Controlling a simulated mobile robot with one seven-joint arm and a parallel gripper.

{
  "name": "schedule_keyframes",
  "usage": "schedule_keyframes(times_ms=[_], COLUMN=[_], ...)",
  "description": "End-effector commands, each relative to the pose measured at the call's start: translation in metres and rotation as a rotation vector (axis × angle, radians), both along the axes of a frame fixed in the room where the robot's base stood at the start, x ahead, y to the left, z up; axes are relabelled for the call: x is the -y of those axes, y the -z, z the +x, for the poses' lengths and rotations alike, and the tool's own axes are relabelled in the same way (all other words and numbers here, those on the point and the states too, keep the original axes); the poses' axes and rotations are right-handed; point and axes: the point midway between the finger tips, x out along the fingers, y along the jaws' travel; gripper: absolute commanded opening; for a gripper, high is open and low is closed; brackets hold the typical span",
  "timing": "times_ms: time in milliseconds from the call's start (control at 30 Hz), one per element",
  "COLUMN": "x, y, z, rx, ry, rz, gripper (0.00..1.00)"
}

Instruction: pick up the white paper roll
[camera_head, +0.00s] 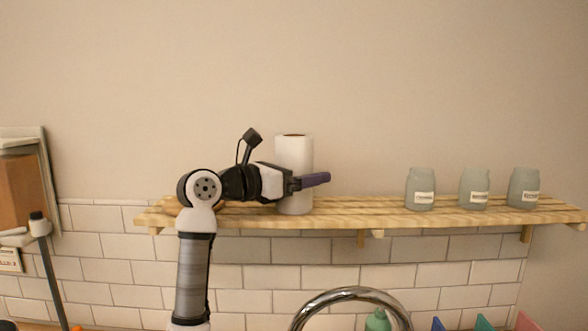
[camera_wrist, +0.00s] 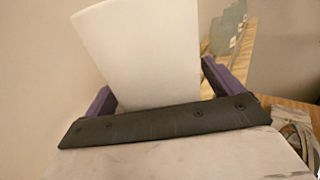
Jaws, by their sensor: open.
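The white paper roll (camera_head: 294,155) stands upright on the wooden shelf (camera_head: 350,214), left of the shelf's middle. My gripper (camera_head: 316,180) is at the roll's height in the head view and hides part of its lower half. In the wrist view the roll (camera_wrist: 150,55) fills the space between the two purple fingers of my gripper (camera_wrist: 160,88), one on each side. The gripper is open. A narrow gap shows at the right finger; I cannot tell whether the left finger touches the roll. The gripper's dark front edge hides the roll's near end in the wrist view.
Three grey-green labelled jars (camera_head: 420,189) stand on the right part of the shelf, and the shelf between roll and jars is clear. A curved chrome tap (camera_head: 352,295) and a green bottle (camera_head: 377,320) are below. A brown box-like thing (camera_head: 20,188) is at the left.

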Motion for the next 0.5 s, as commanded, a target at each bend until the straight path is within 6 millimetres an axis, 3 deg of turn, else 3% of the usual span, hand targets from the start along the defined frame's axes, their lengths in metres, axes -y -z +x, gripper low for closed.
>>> schedule_keyframes(times_ms=[67, 433, 500], x=[-0.0003, -0.0004, -0.0005], y=[0.0003, 0.0001, -0.0002], z=[-0.0001, -0.0003, -0.0003], rx=[0.0, 0.0, 0.001], ry=[0.0, 0.0, 0.0], rz=[0.0, 0.0, 0.001], gripper=[0.92, 0.45, 0.42])
